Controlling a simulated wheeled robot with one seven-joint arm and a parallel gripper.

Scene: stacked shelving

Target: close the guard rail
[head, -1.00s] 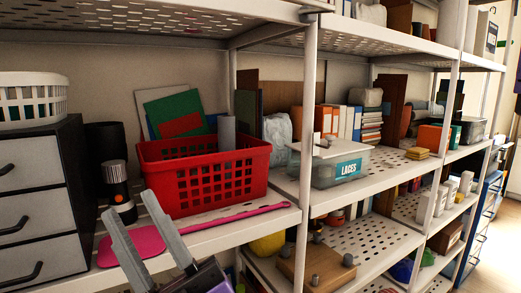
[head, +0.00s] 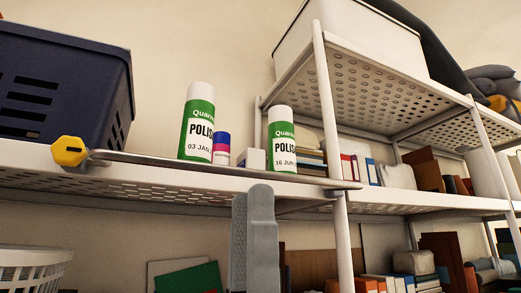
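The guard rail (head: 215,167) is a thin metal rod along the front of the upper shelf. A yellow six-sided knob (head: 69,151) is at its left end. Its right end reaches the white upright post (head: 342,235); I cannot tell whether it is latched there. My gripper (head: 256,190) is upright just below the shelf's front edge, left of the post, with its grey fingertips near the rail's right part. The fingers overlap edge-on, so their gap is hidden. I see nothing held, and cannot tell whether they touch the rail.
Behind the rail stand two green-and-white polish cans (head: 198,122) (head: 281,140), a small blue-and-red can (head: 221,148) and a dark blue basket (head: 62,85). A white bin (head: 350,40) sits on the higher shelf at right. A white basket (head: 33,268) is below left.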

